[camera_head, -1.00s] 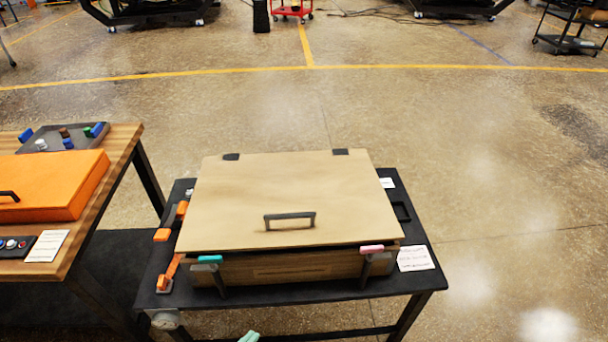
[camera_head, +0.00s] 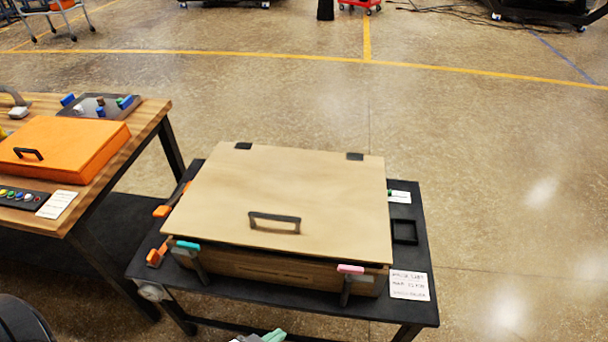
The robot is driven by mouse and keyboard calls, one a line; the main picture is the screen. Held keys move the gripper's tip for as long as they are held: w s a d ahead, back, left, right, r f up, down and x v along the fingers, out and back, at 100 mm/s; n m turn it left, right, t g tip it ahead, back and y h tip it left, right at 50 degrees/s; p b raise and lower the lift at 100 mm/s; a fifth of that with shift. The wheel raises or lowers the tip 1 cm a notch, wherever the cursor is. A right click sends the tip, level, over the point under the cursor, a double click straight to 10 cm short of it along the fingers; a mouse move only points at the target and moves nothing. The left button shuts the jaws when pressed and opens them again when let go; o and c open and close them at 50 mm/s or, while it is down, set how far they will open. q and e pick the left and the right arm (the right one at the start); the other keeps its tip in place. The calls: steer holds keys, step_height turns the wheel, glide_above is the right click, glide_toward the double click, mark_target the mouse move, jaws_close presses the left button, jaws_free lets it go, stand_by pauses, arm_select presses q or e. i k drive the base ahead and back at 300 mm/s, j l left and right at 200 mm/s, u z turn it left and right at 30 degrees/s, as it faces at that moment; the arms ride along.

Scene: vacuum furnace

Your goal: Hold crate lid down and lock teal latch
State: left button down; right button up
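The wooden crate (camera_head: 275,268) stands on a black table, with its tan lid (camera_head: 290,195) lying over the top. The lid has a black handle (camera_head: 274,222) and two dark hinges at the back. A dark gap shows under the lid's front edge. The teal latch (camera_head: 187,245) is at the front left of the crate, and a pink latch (camera_head: 350,269) is at the front right. My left gripper (camera_head: 264,337) just enters at the bottom edge, below and apart from the crate. Only its pale green tip area shows, so its opening is unclear. My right gripper is out of view.
Orange clamps (camera_head: 157,255) lie on the black table (camera_head: 415,260) left of the crate. A label (camera_head: 409,285) and a small black tray (camera_head: 404,231) are at its right. A wooden workbench (camera_head: 150,112) with an orange case (camera_head: 65,148) stands at the left. The floor to the right is clear.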

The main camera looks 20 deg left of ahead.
mark_target(187, 250)
steer(key=i+l+u, duration=0.1)
steer(key=u, duration=0.4)
steer(key=l+u, duration=0.3)
steer(key=u, duration=0.15)
